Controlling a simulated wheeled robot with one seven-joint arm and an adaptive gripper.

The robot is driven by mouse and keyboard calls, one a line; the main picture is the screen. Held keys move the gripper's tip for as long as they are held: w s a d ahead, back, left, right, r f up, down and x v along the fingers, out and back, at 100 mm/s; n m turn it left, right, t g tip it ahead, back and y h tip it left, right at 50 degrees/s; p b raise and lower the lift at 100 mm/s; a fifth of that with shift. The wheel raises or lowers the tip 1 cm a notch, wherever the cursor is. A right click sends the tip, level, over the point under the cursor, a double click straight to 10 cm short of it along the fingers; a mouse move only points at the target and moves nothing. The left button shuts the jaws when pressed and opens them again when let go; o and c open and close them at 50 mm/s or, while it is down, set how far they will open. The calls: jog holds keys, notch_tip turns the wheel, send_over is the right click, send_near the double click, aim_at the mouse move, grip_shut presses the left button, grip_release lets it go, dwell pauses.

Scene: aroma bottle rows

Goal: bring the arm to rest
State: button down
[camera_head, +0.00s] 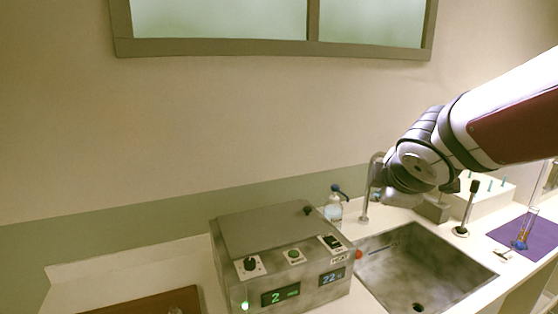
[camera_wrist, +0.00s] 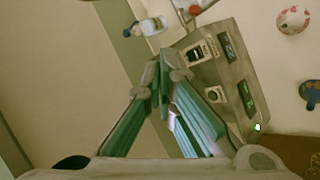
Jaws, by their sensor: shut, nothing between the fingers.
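My gripper (camera_wrist: 163,72) shows in the wrist view, its two teal-padded fingers meeting at the tips with nothing held. In the head view my arm reaches in from the right and ends above the back of the sink; the fingers are not clearly visible there. The grey heating box (camera_head: 285,245) with dials and lit displays stands left of the sink. It also shows in the wrist view (camera_wrist: 212,62), beyond and to the right of my fingertips. My fingers appear apart from it, though the exact gap cannot be told.
A bottle (camera_head: 333,207) stands behind the box's right end, near the tap (camera_head: 366,200). The sink (camera_head: 400,262) is right of the box. Further right are a black-handled tool (camera_head: 468,208), a white pegged rack (camera_head: 487,190) and a glass cylinder (camera_head: 525,230) on a purple mat (camera_head: 545,238).

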jog(key=s+a+f+m+g+y, duration=0.1)
jog(key=s+m+g, duration=0.3)
jog(key=s+m, duration=1.1)
jog(key=s, duration=0.8)
jog(key=shift+s+a+f+y, duration=0.15)
jog(key=shift+s+a+y, duration=0.05)
jog(key=shift+y, duration=0.1)
dwell(1.8)
